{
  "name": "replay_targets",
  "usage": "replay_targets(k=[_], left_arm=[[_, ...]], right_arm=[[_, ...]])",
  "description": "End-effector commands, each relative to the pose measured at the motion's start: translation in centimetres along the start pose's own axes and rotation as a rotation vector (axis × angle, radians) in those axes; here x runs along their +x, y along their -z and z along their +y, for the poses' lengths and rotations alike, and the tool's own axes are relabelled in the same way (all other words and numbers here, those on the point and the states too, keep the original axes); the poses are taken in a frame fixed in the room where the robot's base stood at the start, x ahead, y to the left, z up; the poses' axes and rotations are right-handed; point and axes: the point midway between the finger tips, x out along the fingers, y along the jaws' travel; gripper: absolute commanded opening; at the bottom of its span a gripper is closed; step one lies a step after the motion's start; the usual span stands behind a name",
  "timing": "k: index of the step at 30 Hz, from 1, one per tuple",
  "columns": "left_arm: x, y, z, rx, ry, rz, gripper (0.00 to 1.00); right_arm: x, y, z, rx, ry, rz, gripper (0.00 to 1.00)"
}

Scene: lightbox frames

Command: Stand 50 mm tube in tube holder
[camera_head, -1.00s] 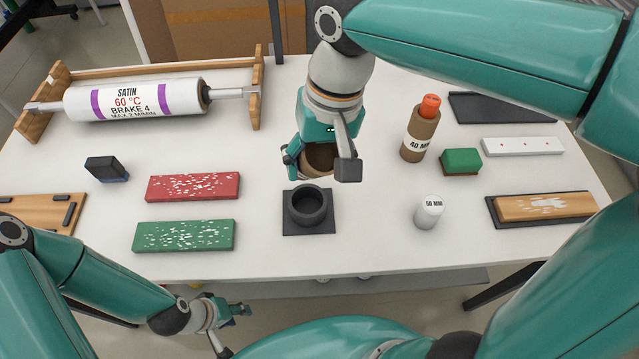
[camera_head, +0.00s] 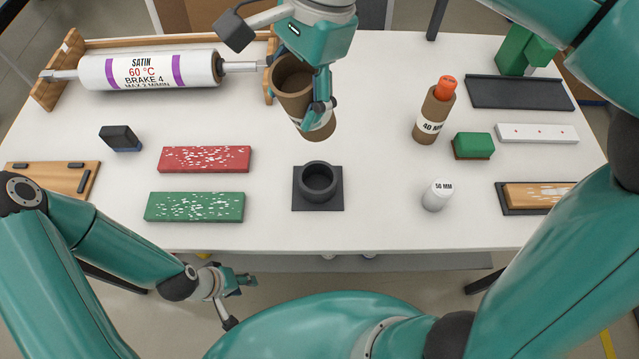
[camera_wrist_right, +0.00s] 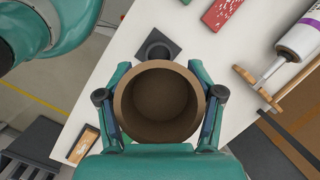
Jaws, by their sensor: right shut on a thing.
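A brown cardboard tube (camera_head: 294,98) with a pale label near its lower end is held by my right gripper (camera_head: 306,96). Its open top faces up and leans left in the head view; the label cannot be read. In the right wrist view the fingers (camera_wrist_right: 160,96) clasp the tube (camera_wrist_right: 160,132) from both sides. The black tube holder (camera_head: 300,201), a round cup on a square base, stands empty on the table. The tube's lower end is apart from the holder, above and behind it in the picture. My left gripper (camera_head: 240,285) hangs in front of the table, its opening unclear.
A white cap (camera_head: 436,196) marked 50 MM and a brown tube (camera_head: 429,121) marked 40 MM with an orange top stand right of the holder. Red (camera_head: 205,160) and green (camera_head: 194,207) blocks lie left. A white roller (camera_head: 150,70) rests in a wooden rack behind.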

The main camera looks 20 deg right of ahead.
Motion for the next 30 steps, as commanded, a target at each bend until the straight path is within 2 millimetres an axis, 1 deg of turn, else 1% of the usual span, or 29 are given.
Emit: replay_targets(k=[1, 5, 7, 8, 9, 12, 16, 20, 23, 30], left_arm=[[0.1, 0.0, 0.0, 0.0, 0.0, 0.0, 0.4], [0.3, 0.0, -0.1, 0.0, 0.0, 0.0, 0.4], [0.5, 0.0, -0.2, 0.0, 0.0, 0.0, 0.4], [0.7, 0.0, -0.2, 0.0, 0.0, 0.0, 0.4], [0.8, 0.0, -0.3, 0.0, 0.0, 0.0, 0.4], [0.9, 0.0, -0.3, 0.0, 0.0, 0.0, 0.4], [0.9, 0.0, -0.3, 0.0, 0.0, 0.0, 0.4], [1.2, 0.0, -0.4, 0.0, 0.0, 0.0, 0.4], [1.5, 0.0, -0.6, 0.0, 0.0, 0.0, 0.4], [2.2, 0.0, -0.8, 0.0, 0.0, 0.0, 0.4]], right_arm=[[0.1, 0.0, -0.3, 0.109, 0.025, -0.011, 0.21], [0.3, 0.2, -1.4, 0.388, 0.094, -0.048, 0.21], [0.4, 0.9, -1.9, 0.529, 0.135, -0.079, 0.21], [0.5, 1.5, -2.1, 0.592, 0.155, -0.102, 0.21], [0.8, 2.5, -2.2, 0.636, 0.169, -0.14, 0.21], [0.9, 3.8, -2.1, 0.666, 0.185, -0.2, 0.21], [1.2, 4.4, -2.0, 0.678, 0.195, -0.254, 0.21], [2.7, 4.8, -1.9, 0.676, 0.193, -0.271, 0.21], [4.9, 5.3, -1.7, 0.676, 0.191, -0.271, 0.21], [11.2, 6.9, -1.1, 0.677, 0.189, -0.269, 0.21]])
